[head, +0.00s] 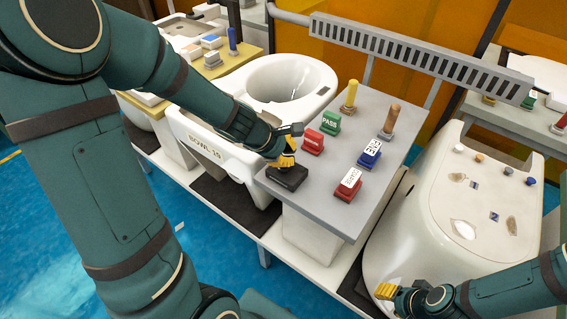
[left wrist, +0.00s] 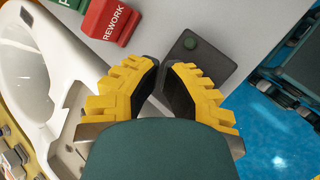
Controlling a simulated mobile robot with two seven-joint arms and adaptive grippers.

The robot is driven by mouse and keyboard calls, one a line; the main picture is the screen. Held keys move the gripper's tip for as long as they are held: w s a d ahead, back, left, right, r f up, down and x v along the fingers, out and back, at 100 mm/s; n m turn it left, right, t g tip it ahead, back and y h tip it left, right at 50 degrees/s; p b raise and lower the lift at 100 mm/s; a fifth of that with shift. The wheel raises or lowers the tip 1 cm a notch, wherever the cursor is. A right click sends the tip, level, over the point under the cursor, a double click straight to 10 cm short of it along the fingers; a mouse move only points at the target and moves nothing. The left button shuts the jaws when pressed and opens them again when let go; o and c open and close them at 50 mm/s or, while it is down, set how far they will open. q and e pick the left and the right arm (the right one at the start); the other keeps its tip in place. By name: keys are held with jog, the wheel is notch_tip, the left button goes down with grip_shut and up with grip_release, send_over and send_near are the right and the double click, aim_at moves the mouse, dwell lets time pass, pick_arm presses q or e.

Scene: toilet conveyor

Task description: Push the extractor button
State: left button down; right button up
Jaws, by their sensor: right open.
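A black box (head: 287,178) sits at the near left corner of the grey table top. In the left wrist view the box (left wrist: 205,62) has a round dark green button (left wrist: 190,43) on its top. No label on it can be read. My left gripper (head: 285,161) is right over the box, with its yellow fingers pointing down at it. In the left wrist view the left fingertips (left wrist: 162,62) are close together, with nothing held between them, beside the button. Contact cannot be told. My right gripper (head: 386,291) is open and empty at the lower right.
A red REWORK stamp (head: 313,142), a green PASS stamp (head: 330,122), other red (head: 347,186) and blue (head: 370,153) stamps and upright handles share the table top (head: 300,208). White toilet bowls (head: 292,82) stand behind left and to the right (head: 440,200).

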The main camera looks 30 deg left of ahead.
dwell(0.4)
pick_arm(q)
jog(key=shift+f+b, duration=0.35)
jog(key=shift+f, duration=0.15)
jog(key=shift+r+p, duration=0.4)
notch_tip(320, 180, up, 6)
jog(key=p, duration=0.6)
jog(key=shift+r, duration=0.1)
dwell(0.4)
